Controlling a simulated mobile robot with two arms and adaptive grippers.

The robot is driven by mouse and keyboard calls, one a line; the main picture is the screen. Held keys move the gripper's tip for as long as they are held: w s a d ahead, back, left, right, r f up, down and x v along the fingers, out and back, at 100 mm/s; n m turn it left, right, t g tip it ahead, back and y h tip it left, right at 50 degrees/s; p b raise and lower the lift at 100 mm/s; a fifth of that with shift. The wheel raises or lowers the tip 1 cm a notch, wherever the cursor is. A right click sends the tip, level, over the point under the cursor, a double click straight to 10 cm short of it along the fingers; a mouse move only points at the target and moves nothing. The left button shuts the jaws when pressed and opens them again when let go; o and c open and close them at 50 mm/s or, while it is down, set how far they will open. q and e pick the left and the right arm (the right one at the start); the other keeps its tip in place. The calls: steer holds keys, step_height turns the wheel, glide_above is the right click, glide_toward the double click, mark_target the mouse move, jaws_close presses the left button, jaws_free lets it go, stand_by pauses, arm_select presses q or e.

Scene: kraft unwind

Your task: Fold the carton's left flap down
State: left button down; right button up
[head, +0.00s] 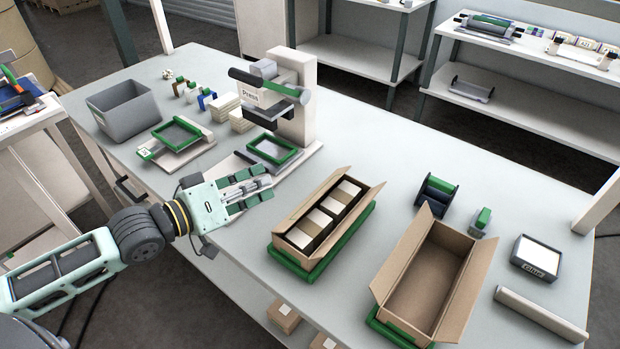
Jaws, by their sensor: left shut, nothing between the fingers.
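A brown carton (309,250) holding several small pale boxes (322,222) sits in a green frame (292,270) at the middle of the table. Its top is open, and a flap stands along its right side. A second open carton (428,285), empty, sits in another green frame (385,332) to the right, with its flaps raised. My left gripper (268,187) is shut and empty, above the table's front part, left of the filled carton and apart from it. My right gripper is not in view.
A press (292,95) with a green-framed plate (272,150) stands just behind my left gripper. A grey bin (122,107) and a green-framed tray (178,139) are at the left. A tape dispenser (436,193), a glue box (536,258) and a roll (541,314) lie at the right.

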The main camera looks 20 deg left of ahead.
arm_select(q)
steer(key=w, duration=0.1)
steer(key=p, duration=0.3)
glide_above(307, 201)
steer(key=a, duration=0.1)
steer(key=f, duration=0.4)
steer(key=shift+w+a, duration=0.1)
steer(key=shift+w, duration=0.15)
steer(key=shift+s+d+f, duration=0.2)
steer(key=shift+d+f, duration=0.05)
steer(key=shift+f, duration=0.2)
steer(key=shift+d, duration=0.15)
steer(key=shift+s+d+m+p, duration=0.1)
steer(key=shift+d+m+p, duration=0.05)
steer(key=shift+m+p, duration=0.2)
